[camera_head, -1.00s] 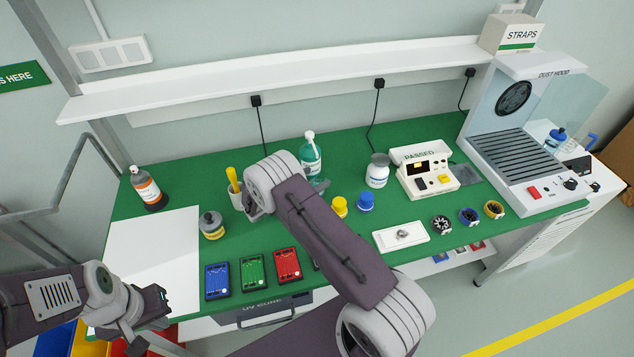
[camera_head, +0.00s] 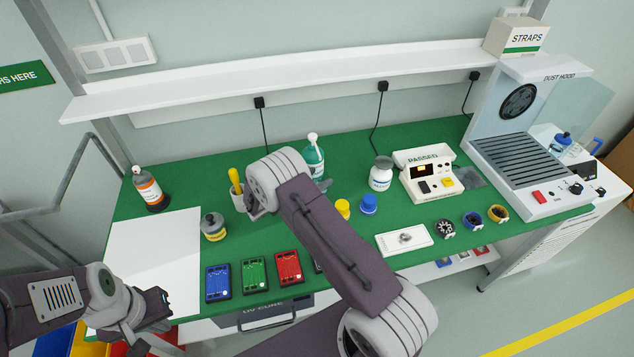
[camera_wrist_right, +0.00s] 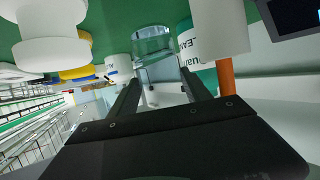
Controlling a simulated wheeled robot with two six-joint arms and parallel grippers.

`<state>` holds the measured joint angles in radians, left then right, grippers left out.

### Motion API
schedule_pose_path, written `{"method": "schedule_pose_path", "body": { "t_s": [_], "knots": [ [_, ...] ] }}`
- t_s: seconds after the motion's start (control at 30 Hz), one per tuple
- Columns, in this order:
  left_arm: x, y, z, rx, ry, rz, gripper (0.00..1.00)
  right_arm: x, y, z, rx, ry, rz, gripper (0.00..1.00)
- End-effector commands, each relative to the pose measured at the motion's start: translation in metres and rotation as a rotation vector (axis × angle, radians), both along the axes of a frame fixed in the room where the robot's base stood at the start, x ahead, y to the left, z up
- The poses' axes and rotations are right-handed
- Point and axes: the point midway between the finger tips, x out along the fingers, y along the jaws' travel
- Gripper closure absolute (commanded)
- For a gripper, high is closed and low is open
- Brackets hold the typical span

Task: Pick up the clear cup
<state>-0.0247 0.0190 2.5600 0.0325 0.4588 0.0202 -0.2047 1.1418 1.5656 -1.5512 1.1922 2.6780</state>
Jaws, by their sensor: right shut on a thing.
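The clear cup (camera_wrist_right: 153,44) shows in the right wrist view between the two fingers of my right gripper (camera_wrist_right: 160,82), which is shut on it. Its round rim and see-through wall are visible. In the head view my right arm hides most or all of the cup and the right fingertips.
A green pump bottle (camera_head: 314,158) stands just behind my right arm. A brush holder (camera_head: 238,198) is to its left. Yellow (camera_head: 342,208) and blue (camera_head: 368,204) capped items and a white jar (camera_head: 381,174) stand to its right. Red, green and blue boards lie in front.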

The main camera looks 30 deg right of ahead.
Motion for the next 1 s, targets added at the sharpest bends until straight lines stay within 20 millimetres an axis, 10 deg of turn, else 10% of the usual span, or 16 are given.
{"method": "schedule_pose_path", "body": {
  "t_s": [0.47, 1.0],
  "knots": [
    [0.000, 0.000, -0.015, 0.000, 0.000, 0.000, 1.00, -0.001, 0.000, 0.054, -0.001, -0.001, 0.001, 0.96],
    [0.000, 0.000, -0.040, 0.000, 0.000, 0.000, 1.00, -0.078, 0.019, 0.051, 0.000, 0.001, 0.003, 0.96]
  ]
}}
